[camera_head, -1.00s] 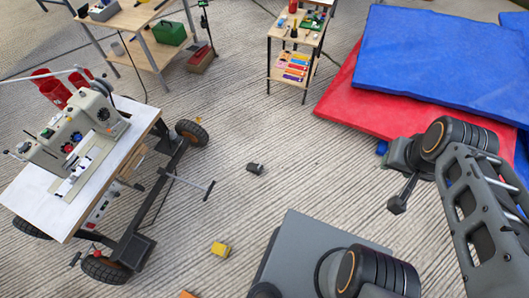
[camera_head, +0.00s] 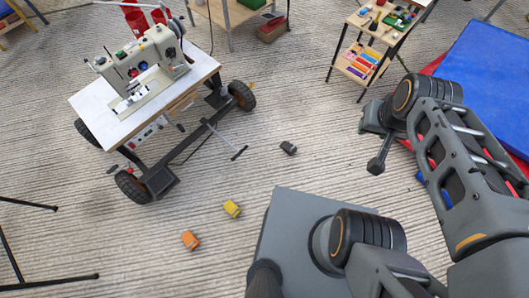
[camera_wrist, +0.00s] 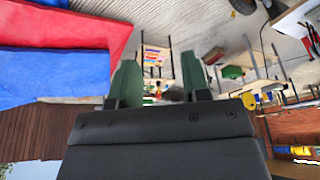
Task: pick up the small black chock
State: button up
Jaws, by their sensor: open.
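The small black chock (camera_head: 288,148) lies on the ribbed grey floor in the head view, just beyond my grey base and right of the wheeled sewing cart. Nothing covers it. My gripper (camera_wrist: 159,80) shows in the wrist view as two green fingers set well apart, with nothing between them. My arm is folded at the right of the head view, and its end is up and to the right of the chock in the picture, apart from it. The chock does not show in the wrist view.
The sewing machine cart (camera_head: 95,103) stands at the left on rubber wheels, its thin handle (camera_head: 222,138) reaching toward the chock. Yellow (camera_head: 232,208) and orange (camera_head: 190,240) blocks lie nearer. A shelf table (camera_head: 349,68) and blue mat (camera_head: 490,75) are at the right.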

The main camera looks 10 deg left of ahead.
aim_at(289, 148)
jog(key=u, duration=0.65)
jog(key=i, duration=1)
